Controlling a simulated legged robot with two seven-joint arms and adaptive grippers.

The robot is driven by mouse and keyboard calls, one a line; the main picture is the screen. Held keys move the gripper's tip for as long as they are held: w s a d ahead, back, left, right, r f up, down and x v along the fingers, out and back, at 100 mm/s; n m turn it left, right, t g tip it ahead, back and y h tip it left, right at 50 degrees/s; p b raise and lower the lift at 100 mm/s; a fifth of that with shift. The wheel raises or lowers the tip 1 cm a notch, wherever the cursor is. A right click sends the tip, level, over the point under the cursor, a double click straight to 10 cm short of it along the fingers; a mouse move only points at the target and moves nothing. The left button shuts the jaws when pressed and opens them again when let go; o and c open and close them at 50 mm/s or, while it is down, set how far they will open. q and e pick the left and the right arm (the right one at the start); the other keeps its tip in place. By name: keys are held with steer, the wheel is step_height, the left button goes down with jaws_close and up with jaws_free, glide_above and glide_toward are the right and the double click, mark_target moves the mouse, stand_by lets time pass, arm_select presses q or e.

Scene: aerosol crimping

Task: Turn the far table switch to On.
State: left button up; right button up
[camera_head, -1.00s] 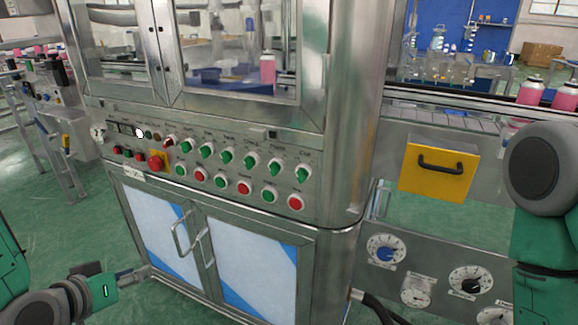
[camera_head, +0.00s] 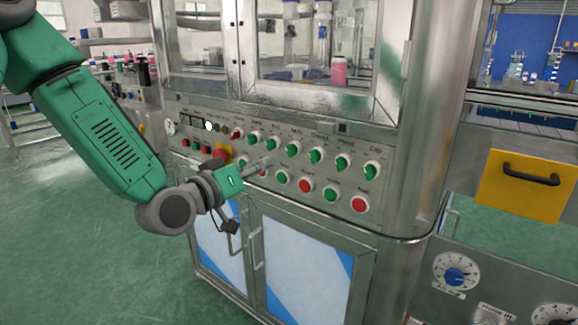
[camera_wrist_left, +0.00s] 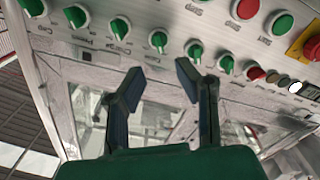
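The machine's front panel (camera_head: 300,170) carries an upper row of turn switches: a red one (camera_head: 237,133) at the left end, then several green ones such as the one beside it (camera_head: 254,139) and the right-end one (camera_head: 371,170). The labels are too blurred for me to tell surely which is the table switch. My left gripper (camera_head: 266,162) is in front of the panel, below the upper row. In the left wrist view it is open and empty (camera_wrist_left: 158,70), with a green switch (camera_wrist_left: 158,40) in line beyond the gap between its fingers. My right gripper is out of view.
A lower row of round push buttons, including a red one (camera_head: 305,185), lies under the switches near the gripper. A red emergency stop (camera_head: 216,155) is at the left. Cabinet doors with handles (camera_head: 256,248) are below. A yellow drawer front (camera_head: 525,187) is at the right.

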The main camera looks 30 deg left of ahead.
mark_target(288, 152)
arm_select(q)
steer(key=w, duration=0.3)
steer(key=w+b, duration=0.1)
steer(key=w, duration=0.2)
steer(key=w+b, duration=0.1)
steer(key=w, duration=0.2)
steer(key=shift+w+d, duration=0.3)
steer(key=shift+w, duration=0.05)
jaws_close()
